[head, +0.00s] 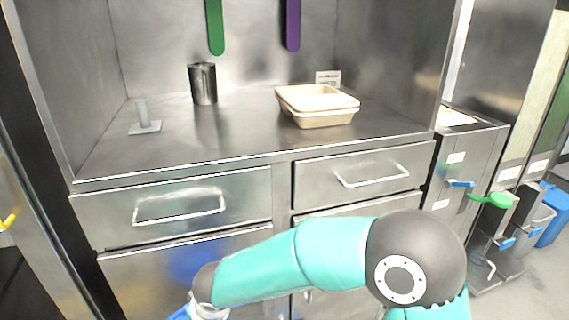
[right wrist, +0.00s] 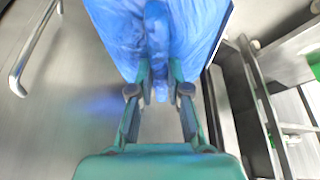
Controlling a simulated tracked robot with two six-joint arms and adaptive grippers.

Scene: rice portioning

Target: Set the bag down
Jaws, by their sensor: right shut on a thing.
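A blue bag (right wrist: 190,30) fills the top of the right wrist view. My right gripper (right wrist: 158,85) is shut on a narrow gathered part of it, and the bag's body extends beyond the fingers. In the head view my right arm reaches across to the bottom left, low in front of the drawers. Only a sliver of the bag (head: 179,314) shows there, at the bottom edge. The bag's underside and what lies below it are hidden. My left gripper is not in view.
A steel counter (head: 235,135) holds a dark metal cup (head: 203,83), a small stand (head: 144,120) and stacked beige trays (head: 318,105). Its middle is clear. Drawers with protruding handles (head: 180,208) are below. Bins with blue and green latches (head: 490,200) stand at right.

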